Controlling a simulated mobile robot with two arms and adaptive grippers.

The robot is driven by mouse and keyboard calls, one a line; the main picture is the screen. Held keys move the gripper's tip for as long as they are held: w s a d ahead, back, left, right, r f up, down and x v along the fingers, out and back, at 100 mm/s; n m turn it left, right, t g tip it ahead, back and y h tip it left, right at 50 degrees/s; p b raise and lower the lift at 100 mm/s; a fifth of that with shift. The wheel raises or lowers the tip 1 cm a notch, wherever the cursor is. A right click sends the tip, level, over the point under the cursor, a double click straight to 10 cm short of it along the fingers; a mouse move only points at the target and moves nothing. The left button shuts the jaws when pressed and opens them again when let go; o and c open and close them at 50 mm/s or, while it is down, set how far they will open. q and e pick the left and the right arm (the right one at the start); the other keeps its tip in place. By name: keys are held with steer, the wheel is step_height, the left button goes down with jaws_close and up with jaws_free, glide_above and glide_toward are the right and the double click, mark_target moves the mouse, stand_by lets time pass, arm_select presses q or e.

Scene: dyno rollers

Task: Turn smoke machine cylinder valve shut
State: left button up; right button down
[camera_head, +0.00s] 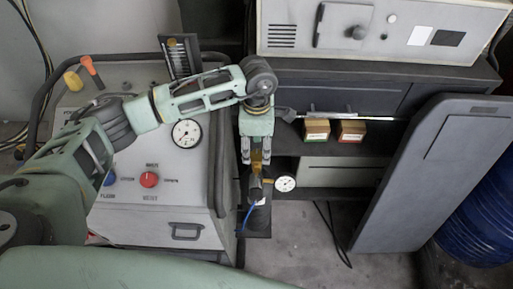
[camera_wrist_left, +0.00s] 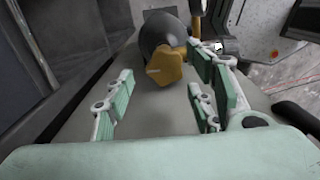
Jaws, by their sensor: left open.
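A brass-yellow valve knob (camera_wrist_left: 166,68) shows in the left wrist view, in front of a dark rounded body (camera_wrist_left: 160,32). In the head view the valve area is mostly covered by my gripper; a dark cylinder (camera_head: 259,218) stands below it, with a small round gauge (camera_head: 285,184) to the right and a blue hose (camera_head: 246,216) to the left. My left gripper (camera_head: 257,158) points down over the valve, fingers apart. In the wrist view the knob lies ahead between the open fingers (camera_wrist_left: 160,84), nearer the right one; contact cannot be told. My right gripper is out of view.
A grey console (camera_head: 150,216) with a red knob (camera_head: 149,179) and a gauge (camera_head: 186,133) stands left. A shelf with two small boxes (camera_head: 317,130) (camera_head: 351,131) is behind. A grey panel (camera_head: 415,185) leans at the right beside a blue drum (camera_head: 483,225).

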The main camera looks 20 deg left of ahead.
mark_target(256, 153)
arm_select(q)
step_height(256, 153, up, 10)
stand_by(0.3)
stand_by(0.4)
